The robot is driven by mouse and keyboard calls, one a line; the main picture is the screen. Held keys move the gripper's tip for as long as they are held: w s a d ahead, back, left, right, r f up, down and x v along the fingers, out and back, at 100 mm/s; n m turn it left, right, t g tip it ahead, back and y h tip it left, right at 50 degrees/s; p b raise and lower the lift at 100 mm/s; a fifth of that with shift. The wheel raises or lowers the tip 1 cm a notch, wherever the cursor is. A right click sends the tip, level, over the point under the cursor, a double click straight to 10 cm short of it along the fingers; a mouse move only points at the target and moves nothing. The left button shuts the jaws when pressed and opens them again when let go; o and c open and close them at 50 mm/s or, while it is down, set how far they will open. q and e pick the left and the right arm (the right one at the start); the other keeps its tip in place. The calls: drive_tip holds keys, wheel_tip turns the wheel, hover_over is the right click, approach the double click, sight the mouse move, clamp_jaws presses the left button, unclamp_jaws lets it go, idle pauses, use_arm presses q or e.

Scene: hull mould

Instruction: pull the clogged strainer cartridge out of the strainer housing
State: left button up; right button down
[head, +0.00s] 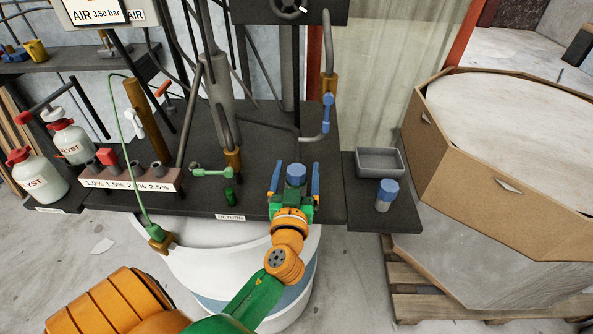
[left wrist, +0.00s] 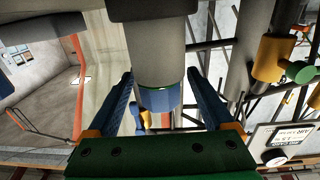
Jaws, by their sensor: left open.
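The clogged cartridge shows as a blue cap (head: 296,171) between my left gripper's fingers in the head view. In the left wrist view the blue cap (left wrist: 160,97) is at the end of an upright grey cylinder (left wrist: 155,55), which I take for the strainer housing. In the head view my gripper hides most of that housing. My left gripper (head: 294,182) is open, with one blue finger on each side of the cap; its fingers (left wrist: 160,95) also show in the left wrist view. Gaps show beside the cap. My right gripper is out of view.
A similar blue-capped cylinder (head: 386,195) stands on the right shelf (head: 359,213), in front of a grey tray (head: 380,172). A blue-handled valve (head: 327,112) is behind my gripper. A green-handled valve (head: 212,172) and a small green cylinder (head: 230,196) are to the left. A white tub (head: 190,262) stands below.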

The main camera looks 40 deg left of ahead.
use_arm(q)
drive_tip(key=x, duration=0.2)
drive_tip(key=shift+w+a+f, duration=0.15)
drive_tip(key=shift+w+f, duration=0.15)
drive_tip(key=shift+s+r, duration=0.15)
drive_tip(key=shift+s, duration=0.1)
drive_tip(key=c, duration=0.8)
clamp_jaws()
drive_tip(key=shift+r, duration=0.1)
